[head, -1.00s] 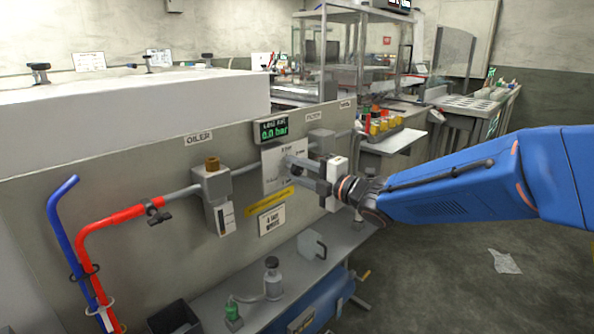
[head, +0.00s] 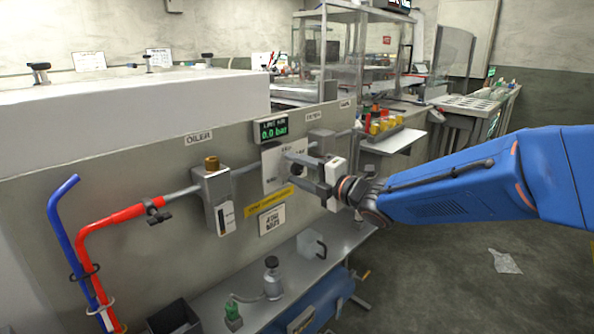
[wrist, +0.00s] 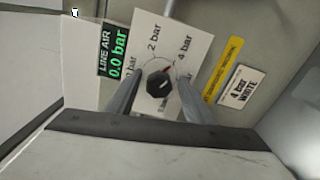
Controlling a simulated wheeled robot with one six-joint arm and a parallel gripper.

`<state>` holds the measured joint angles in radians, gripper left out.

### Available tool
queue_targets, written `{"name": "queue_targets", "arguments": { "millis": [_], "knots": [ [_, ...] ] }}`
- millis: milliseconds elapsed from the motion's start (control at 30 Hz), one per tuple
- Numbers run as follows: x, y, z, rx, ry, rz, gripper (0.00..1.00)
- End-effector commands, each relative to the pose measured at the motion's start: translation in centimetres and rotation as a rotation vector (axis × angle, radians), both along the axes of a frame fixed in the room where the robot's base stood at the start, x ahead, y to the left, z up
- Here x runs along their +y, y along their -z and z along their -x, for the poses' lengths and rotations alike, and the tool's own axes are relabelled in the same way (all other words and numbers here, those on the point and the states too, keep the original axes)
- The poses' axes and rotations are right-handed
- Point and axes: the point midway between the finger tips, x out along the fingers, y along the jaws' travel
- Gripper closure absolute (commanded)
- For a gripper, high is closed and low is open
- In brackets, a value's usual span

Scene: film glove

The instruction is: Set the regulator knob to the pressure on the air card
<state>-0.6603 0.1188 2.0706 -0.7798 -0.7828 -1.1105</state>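The regulator knob (wrist: 159,83) is dark and faceted, on a white dial plate (wrist: 150,24) in the wrist view. A red mark at its upper right edge lies between the "2 bar" and "4 bar" labels. The air card (wrist: 240,88) reads "4 bar WHITE"; it also shows in the head view (head: 271,220). The LINE AIR display (wrist: 115,55) reads 0.0 bar. My gripper (wrist: 159,88) is open, with one finger to each side of the knob; I cannot tell any contact. In the head view my gripper (head: 299,172) points at the dial plate.
A yellow label strip (head: 269,202) sits above the card. The oiler (head: 213,197), a red pipe (head: 110,222) and a blue pipe (head: 63,230) are left on the panel. A shelf (head: 245,301) with small items runs below. Open floor lies right.

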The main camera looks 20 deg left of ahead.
Motion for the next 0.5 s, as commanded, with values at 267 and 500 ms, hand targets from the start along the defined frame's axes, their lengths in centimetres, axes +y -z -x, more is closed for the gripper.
{"name": "queue_targets", "arguments": {
  "millis": [267, 500],
  "knots": [
    [-0.3, -0.1, 0.0, -0.001, 0.001, -0.002, 0.52],
    [-3.1, -0.2, 1.2, 0.0, 0.004, -0.003, 0.52]
  ]
}}
